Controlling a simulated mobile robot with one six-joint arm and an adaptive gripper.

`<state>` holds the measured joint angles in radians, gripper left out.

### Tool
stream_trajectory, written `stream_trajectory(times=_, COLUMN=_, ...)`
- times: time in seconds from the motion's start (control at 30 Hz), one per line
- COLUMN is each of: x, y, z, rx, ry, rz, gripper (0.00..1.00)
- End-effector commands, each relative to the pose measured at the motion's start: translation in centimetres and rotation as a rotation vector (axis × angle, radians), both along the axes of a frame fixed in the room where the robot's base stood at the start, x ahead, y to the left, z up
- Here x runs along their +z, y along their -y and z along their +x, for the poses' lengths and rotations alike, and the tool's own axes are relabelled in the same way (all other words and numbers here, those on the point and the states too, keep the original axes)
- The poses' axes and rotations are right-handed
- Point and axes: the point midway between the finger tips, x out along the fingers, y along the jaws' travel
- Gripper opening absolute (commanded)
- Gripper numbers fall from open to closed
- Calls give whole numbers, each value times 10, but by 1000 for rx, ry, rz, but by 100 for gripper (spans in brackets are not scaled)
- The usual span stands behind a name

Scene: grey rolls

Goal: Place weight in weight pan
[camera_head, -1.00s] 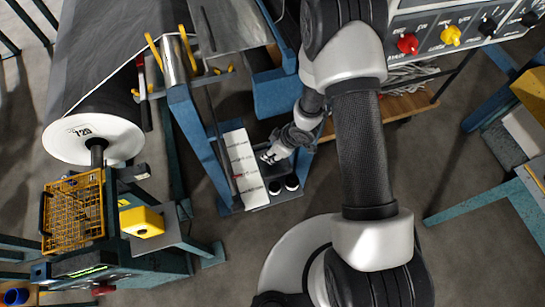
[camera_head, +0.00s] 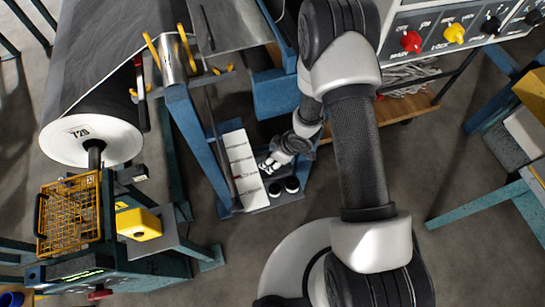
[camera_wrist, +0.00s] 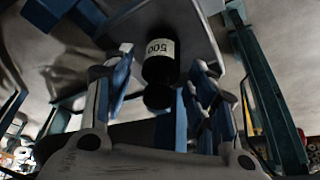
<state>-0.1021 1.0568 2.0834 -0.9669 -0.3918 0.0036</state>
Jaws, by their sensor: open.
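Two black round weights (camera_head: 291,184) stand side by side on a dark tray (camera_head: 290,198) low in the blue frame. In the wrist view a black weight (camera_wrist: 158,68) with a white "500" label and a rounded knob shows upside down against a grey plate (camera_wrist: 205,50). My gripper (camera_head: 267,165) is just above and left of the weights in the head view. In the wrist view its open fingers (camera_wrist: 160,88) with blue pads stand on both sides of the weight's knob, with visible gaps. I cannot tell which surface is the weight pan.
A white labelled panel (camera_head: 244,168) stands close left of my gripper. Blue frame posts (camera_head: 200,145) and a blue box part (camera_head: 278,92) crowd it. A large roll (camera_head: 85,140), a yellow basket (camera_head: 68,215) and a yellow box (camera_head: 138,222) are at left.

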Motion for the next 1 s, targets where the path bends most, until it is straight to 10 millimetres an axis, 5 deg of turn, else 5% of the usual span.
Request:
stream_trajectory(times=0.33, x=12, y=3, z=-1, rx=-1, ry=0, rz=0, gripper=52)
stream_trajectory(times=0.73, x=89, y=30, z=-15, rx=-2, ry=2, rz=0, gripper=52)
stream_trajectory(times=1.0, x=113, y=40, z=-22, rx=-1, ry=0, rz=0, gripper=52)
